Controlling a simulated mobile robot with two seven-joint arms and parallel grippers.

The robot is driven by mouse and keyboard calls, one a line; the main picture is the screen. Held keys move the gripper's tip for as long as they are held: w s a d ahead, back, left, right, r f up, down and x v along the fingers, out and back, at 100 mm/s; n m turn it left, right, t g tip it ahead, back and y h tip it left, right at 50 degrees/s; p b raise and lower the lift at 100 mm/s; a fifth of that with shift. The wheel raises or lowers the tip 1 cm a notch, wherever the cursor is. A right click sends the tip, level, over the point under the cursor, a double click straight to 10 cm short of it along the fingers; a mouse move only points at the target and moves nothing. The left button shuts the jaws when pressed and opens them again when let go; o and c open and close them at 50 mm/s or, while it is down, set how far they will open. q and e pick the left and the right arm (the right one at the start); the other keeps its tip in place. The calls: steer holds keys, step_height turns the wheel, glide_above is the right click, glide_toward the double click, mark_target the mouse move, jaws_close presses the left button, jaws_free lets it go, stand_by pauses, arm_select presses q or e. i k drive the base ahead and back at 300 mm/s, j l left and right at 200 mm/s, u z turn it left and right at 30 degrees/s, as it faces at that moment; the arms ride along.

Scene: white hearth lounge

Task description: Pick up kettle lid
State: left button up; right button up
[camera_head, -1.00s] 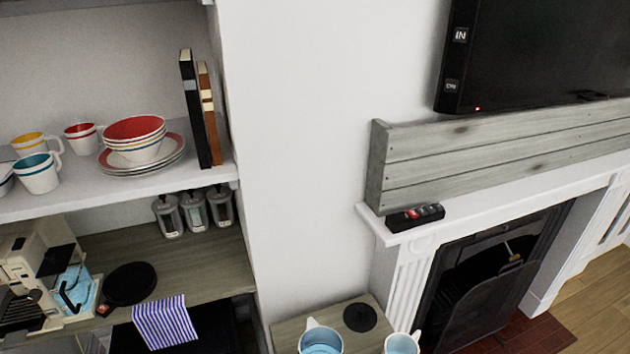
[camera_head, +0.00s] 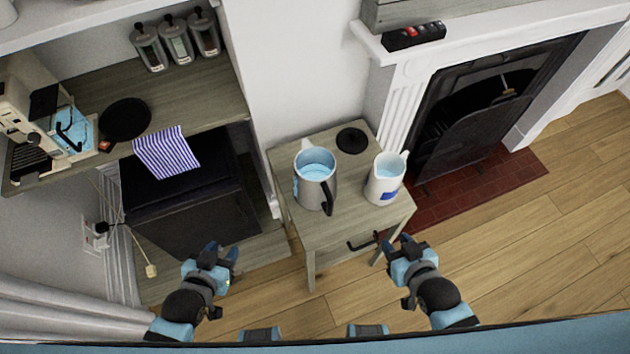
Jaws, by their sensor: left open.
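A round black disc with a small knob, apparently the kettle lid (camera_head: 352,140), lies flat on the back of the small wooden side table (camera_head: 345,225). The grey kettle (camera_head: 304,194) stands upright and uncovered on the same table, with bluish water inside and its black handle toward me. My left gripper (camera_head: 222,250) is open and empty, in front of the table and to its left. My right gripper (camera_head: 398,244) looks open and empty, near the table's front right corner. Both are well apart from the lid.
A white jug (camera_head: 384,186) of water stands right of the kettle, close to the lid. A coffee machine (camera_head: 35,115), black round base (camera_head: 127,118) and striped towel (camera_head: 166,152) sit on the left counter. The fireplace (camera_head: 480,120) is at right.

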mark_target(350, 140)
steer(key=k+l+u, duration=0.1)
steer(key=l, duration=0.25)
steer(key=k+l+u, duration=0.15)
steer(key=l, duration=0.25)
steer(key=k+l+u, duration=0.1)
steer(key=k+l, duration=0.1)
steer(key=l, duration=0.15)
